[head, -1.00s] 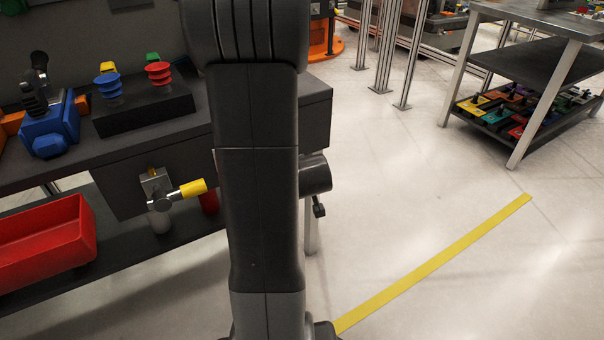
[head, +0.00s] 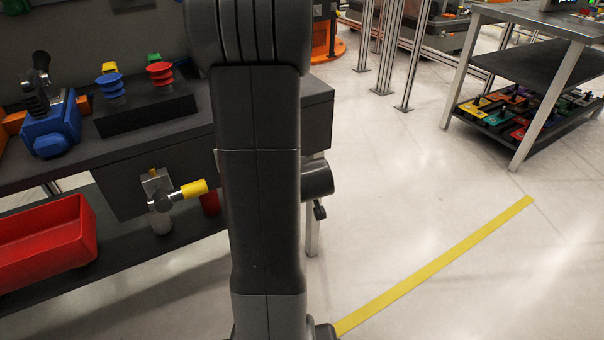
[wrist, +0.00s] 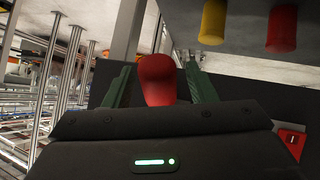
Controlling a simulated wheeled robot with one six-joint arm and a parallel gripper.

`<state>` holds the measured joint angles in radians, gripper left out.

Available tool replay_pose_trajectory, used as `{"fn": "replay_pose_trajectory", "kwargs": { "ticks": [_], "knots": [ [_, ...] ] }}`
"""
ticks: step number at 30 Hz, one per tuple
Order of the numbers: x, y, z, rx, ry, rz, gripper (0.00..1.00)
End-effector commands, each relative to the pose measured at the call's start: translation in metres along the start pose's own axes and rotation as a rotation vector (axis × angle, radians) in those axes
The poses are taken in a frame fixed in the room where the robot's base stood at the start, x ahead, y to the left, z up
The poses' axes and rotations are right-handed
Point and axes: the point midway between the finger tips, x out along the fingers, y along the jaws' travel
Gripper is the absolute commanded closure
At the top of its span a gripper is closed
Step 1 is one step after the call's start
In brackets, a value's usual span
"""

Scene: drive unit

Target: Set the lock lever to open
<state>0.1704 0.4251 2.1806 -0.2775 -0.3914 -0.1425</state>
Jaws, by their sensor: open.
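A metal lever with a yellow grip (head: 192,189) sticks out to the right from a plate on the bench front in the head view. A red grip (wrist: 157,80) stands between the fingers of my gripper (wrist: 158,67) in the wrist view. The fingers are open on either side of it, and I cannot tell whether they touch it. Which of these is the lock lever is not clear from the frames. My gripper is out of sight in the head view, where my arm hides part of the bench.
A yellow cylinder (wrist: 213,22) and a red cylinder (wrist: 282,27) show at the top of the wrist view. The bench holds a blue joystick unit (head: 52,125) and a dark button block (head: 145,113). A red bin (head: 45,240) sits below.

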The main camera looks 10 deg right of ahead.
Motion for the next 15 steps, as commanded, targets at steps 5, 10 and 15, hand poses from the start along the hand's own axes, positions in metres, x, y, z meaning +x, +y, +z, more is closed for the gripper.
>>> {"fn": "replay_pose_trajectory", "kwargs": {
  "ticks": [5, 10, 15],
  "knots": [
    [-0.013, 0.001, -0.002, -0.001, 0.0, 0.001, 0.49],
    [-0.047, 0.002, -0.003, 0.001, 0.001, 0.002, 0.49],
    [-0.085, 0.002, -0.004, 0.001, 0.001, 0.002, 0.49]
  ]
}}
